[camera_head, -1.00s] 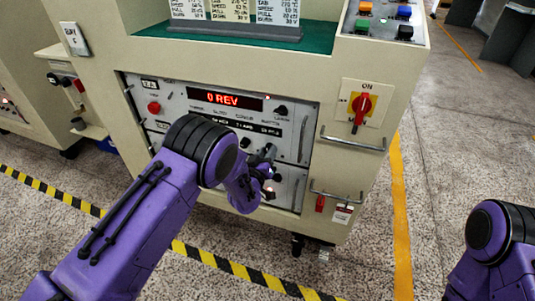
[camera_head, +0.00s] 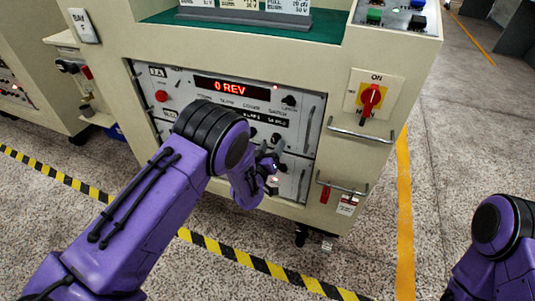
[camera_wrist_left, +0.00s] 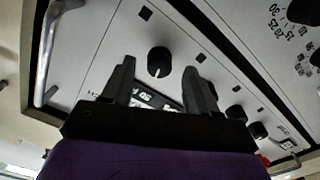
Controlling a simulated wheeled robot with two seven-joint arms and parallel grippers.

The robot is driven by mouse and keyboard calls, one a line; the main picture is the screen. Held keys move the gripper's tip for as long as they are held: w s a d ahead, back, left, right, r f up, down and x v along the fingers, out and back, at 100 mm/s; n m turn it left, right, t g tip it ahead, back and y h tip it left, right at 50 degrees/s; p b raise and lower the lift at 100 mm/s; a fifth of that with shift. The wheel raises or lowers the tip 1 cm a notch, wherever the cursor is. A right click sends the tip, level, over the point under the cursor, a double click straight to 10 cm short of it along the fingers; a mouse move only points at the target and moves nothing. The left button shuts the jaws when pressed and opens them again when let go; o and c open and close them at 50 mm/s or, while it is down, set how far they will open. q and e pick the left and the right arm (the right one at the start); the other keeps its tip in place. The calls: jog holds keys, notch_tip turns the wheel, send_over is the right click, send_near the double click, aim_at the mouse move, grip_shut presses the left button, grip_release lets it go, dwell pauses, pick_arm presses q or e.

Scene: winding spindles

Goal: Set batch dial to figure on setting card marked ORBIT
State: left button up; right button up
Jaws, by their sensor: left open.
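My left gripper (camera_head: 270,168) is open in front of the lower right part of the control panel (camera_head: 300,128). In the left wrist view its fingers (camera_wrist_left: 158,68) stand either side of a black pointer knob (camera_wrist_left: 158,61), apparently with nothing gripped. A numbered dial (camera_wrist_left: 304,12) is cut off at that view's upper right; its scale appears upside down, with 15, 20, 25 and 30 showing. I cannot tell which control is the batch dial. The setting cards (camera_head: 290,6) are cut off at the head view's top, and no ORBIT mark is readable. My right gripper is out of view.
The red display (camera_head: 232,88) reads 0 REV. A metal handle (camera_wrist_left: 46,55) and small black knobs (camera_wrist_left: 236,112) flank the left gripper. A red-yellow ON switch (camera_head: 371,98) and bar handles (camera_head: 361,136) are to the right. My left arm hides part of the panel.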

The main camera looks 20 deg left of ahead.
pick_arm(q)
jog(key=s, duration=0.8)
jog(key=shift+s+p, duration=0.25)
jog(key=shift+p, duration=0.1)
jog(key=shift+a, duration=0.1)
